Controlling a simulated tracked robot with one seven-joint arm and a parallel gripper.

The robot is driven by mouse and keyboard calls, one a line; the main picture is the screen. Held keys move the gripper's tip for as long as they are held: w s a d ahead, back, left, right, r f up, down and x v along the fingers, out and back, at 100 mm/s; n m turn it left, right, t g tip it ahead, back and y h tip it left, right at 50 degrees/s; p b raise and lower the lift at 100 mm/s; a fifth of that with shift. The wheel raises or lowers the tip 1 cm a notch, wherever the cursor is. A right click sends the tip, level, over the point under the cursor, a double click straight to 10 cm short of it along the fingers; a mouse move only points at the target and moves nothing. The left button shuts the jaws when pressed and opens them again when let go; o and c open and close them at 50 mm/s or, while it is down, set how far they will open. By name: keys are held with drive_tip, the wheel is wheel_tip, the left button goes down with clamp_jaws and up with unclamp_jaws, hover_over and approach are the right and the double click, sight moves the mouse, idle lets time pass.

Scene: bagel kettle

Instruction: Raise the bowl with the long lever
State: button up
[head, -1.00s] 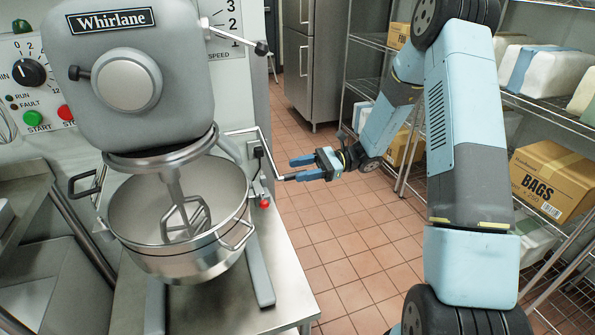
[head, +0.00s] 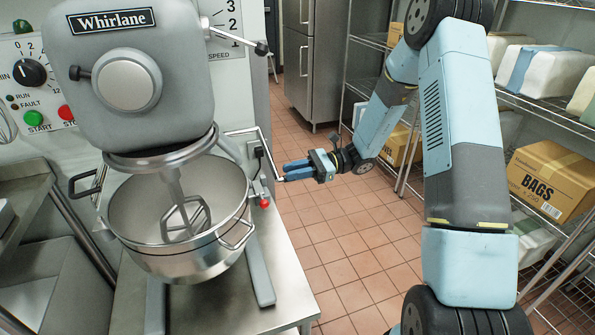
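The steel bowl (head: 185,262) hangs in the mixer's yoke in the head view, with the grey beater (head: 184,222) reaching down inside it. The long lever (head: 266,150) is a thin metal rod on the mixer's right side. It runs out to the right and bends down to a short handle end. My gripper (head: 287,172) is at that handle end, its blue fingers drawn close together around it. The fingers hide most of the handle, so the exact contact is hard to see. A short lever with a red knob (head: 265,203) sits lower, nearer the bowl.
The mixer (head: 135,100) stands on a steel table (head: 235,300). A control panel (head: 35,90) is behind it at left. Wire shelves with a BAGS box (head: 552,180) stand at right. Open tiled floor (head: 330,235) lies between table and shelves.

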drive_tip(key=shift+w, duration=0.15)
clamp_jaws()
idle(0.6)
drive_tip(key=o, duration=0.8)
unclamp_jaws()
drive_tip(key=v, duration=1.3)
drive_tip(key=shift+w+d, duration=0.1)
drive_tip(key=shift+d, duration=0.3)
